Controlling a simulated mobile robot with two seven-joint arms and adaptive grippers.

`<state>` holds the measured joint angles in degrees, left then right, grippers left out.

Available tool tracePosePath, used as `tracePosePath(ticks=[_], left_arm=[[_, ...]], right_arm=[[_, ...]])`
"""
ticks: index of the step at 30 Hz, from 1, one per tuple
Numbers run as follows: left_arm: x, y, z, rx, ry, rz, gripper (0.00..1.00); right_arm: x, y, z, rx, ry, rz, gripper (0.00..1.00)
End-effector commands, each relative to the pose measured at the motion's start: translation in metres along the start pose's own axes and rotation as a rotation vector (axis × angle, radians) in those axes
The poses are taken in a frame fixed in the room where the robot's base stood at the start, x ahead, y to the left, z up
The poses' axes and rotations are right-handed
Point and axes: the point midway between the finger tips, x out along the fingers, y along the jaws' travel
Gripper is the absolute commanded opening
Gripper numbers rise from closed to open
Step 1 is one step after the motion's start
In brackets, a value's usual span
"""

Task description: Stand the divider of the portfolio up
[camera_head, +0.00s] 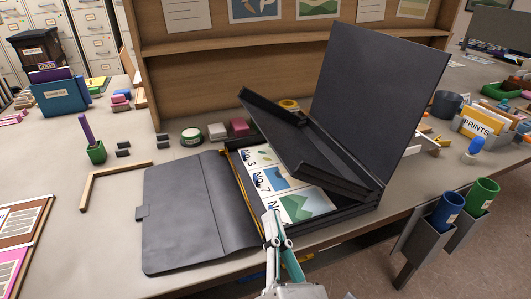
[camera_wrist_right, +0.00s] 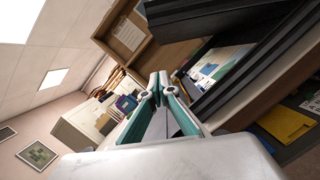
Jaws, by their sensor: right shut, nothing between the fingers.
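The dark grey portfolio (camera_head: 200,212) lies open on the table. Its front flap is spread flat to the left, and its lid (camera_head: 382,85) stands up at the back right. The divider (camera_head: 300,140), a dark rimmed panel, is tilted, with its left end raised above the case and its right end low by the lid. Cards with pictures and numbers (camera_head: 272,178) lie in the case under it. My right gripper (camera_head: 275,215) is shut and empty at the case's front edge, apart from the raised end; its fingers also show in the right wrist view (camera_wrist_right: 160,85). My left gripper is not seen.
Blue and green cups (camera_head: 447,208) hang at the table's front right. A wooden shelf (camera_head: 200,85) stands behind.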

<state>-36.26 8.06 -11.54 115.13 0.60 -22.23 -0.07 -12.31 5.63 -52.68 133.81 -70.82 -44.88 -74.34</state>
Motion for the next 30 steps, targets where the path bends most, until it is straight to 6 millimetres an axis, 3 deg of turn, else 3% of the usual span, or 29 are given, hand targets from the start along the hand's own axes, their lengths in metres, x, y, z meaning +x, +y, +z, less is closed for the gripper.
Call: tracePosePath(ticks=[5,18,24,30], left_arm=[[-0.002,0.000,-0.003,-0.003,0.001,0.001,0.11],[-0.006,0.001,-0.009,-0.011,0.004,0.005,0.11],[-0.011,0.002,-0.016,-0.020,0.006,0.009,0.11],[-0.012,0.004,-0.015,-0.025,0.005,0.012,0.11]], right_arm=[[0.020,0.002,0.002,-0.002,-0.005,0.002,0.00],[0.102,0.001,0.005,0.000,-0.003,0.002,0.00],[0.106,0.001,0.031,0.001,-0.001,0.002,0.00],[0.107,-0.001,0.038,0.003,0.002,-0.001,0.00]])
